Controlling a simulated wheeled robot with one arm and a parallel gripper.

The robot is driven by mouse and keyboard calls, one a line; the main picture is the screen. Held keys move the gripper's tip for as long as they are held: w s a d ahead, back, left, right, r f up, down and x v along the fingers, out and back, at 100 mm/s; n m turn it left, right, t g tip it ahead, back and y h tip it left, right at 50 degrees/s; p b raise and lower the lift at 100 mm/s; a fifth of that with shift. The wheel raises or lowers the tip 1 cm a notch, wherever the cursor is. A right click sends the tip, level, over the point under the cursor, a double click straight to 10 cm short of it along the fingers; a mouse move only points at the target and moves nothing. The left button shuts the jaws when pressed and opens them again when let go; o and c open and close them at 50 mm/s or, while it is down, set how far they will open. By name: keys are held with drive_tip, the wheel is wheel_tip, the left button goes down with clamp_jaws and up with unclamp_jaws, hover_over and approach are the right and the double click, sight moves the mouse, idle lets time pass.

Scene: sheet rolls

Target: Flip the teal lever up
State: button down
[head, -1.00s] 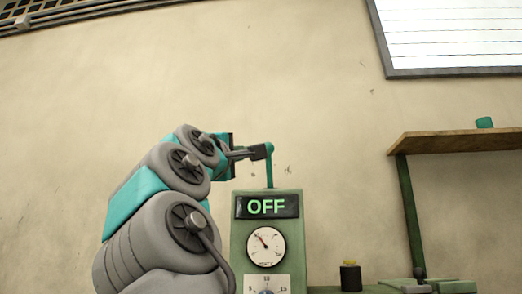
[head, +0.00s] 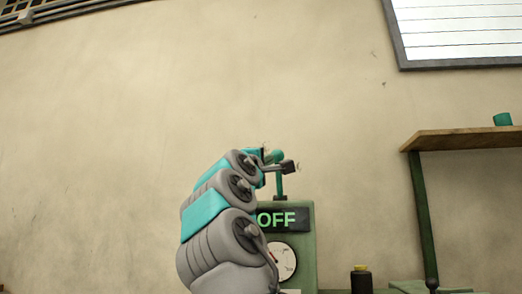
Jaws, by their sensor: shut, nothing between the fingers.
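The teal lever (head: 281,187) stands on top of a green machine box (head: 306,246), its stem roughly upright. Its rounded knob (head: 277,156) shows just behind my gripper. A sign (head: 283,219) on the box reads OFF in green letters, its left end hidden by my arm. My gripper (head: 291,167) is shut and empty, its dark fingertips crossing in front of the upper lever and pointing right. I cannot tell whether it touches the lever.
A round gauge (head: 281,262) is on the box, partly behind my arm. A black cylinder with a yellow top (head: 361,278) stands to the right. A wooden shelf (head: 460,139) holds a teal cup (head: 502,119).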

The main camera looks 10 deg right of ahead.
drive_tip(key=shift+p+x, duration=0.55)
drive_tip(key=shift+x, duration=0.65)
